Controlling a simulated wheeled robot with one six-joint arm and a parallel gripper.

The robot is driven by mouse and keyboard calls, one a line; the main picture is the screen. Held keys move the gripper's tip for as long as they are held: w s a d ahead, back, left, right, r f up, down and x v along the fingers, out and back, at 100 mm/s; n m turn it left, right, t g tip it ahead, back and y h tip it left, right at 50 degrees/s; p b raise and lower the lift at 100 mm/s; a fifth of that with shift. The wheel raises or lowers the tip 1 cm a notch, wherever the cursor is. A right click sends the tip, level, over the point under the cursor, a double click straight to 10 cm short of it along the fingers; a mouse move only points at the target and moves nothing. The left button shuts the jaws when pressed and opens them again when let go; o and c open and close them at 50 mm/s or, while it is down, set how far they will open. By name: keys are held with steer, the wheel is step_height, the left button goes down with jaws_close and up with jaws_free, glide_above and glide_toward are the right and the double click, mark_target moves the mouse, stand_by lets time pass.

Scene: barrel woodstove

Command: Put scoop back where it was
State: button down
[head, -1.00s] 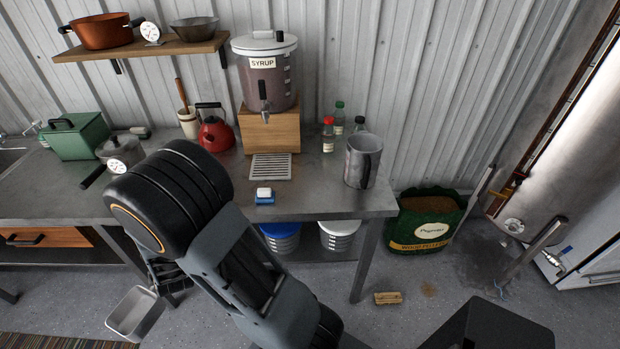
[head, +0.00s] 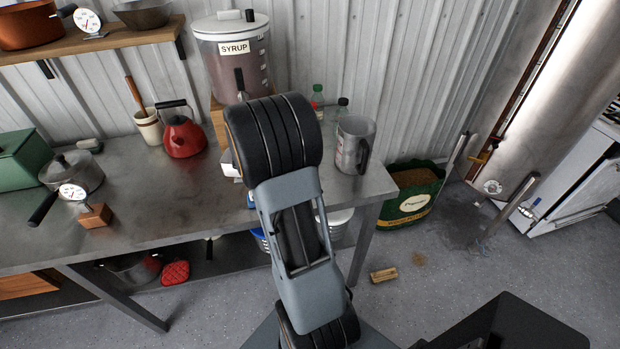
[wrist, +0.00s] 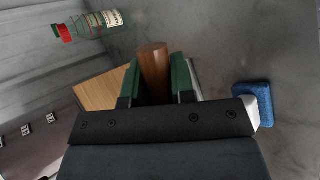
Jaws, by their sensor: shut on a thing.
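In the wrist view my gripper (wrist: 157,78) has its green-padded fingers shut on a brown wooden handle (wrist: 153,58), which I take to be the scoop's. The scoop's metal bowl is out of sight in both current views. In the head view my arm rises in front of the bench and hides the gripper and scoop. The green pellet bag (head: 402,228), open at the top and full of brown pellets, stands on the floor right of the bench.
The steel bench (head: 128,215) holds a metal pitcher (head: 352,150), a red kettle (head: 184,137), the syrup dispenser (head: 238,60) and a saucepan (head: 75,172). The wrist view shows a red-capped bottle (wrist: 98,24) and a blue sponge-like block (wrist: 262,100). A wooden brush-like block (head: 384,275) lies on the floor.

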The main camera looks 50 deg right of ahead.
steer(key=s+d+m+g+y+b, duration=0.1)
steer(key=s+d+m+g, duration=0.25)
steer(key=s, duration=0.35)
steer(key=s+d+m+g+y, duration=0.1)
steer(key=s+d+m+g, duration=0.2)
steer(key=s+d+m, duration=0.3)
steer(key=shift+g+y, duration=0.3)
steer(key=shift+g, duration=0.05)
steer(key=f, duration=0.1)
steer(key=s+f, duration=0.1)
steer(key=f, duration=0.1)
steer(key=s+a+f, duration=0.1)
steer(key=shift+f, duration=0.4)
steer(key=shift+f+p, duration=0.45)
steer(key=shift+f, duration=1.8)
steer(key=shift+w+f, duration=0.1)
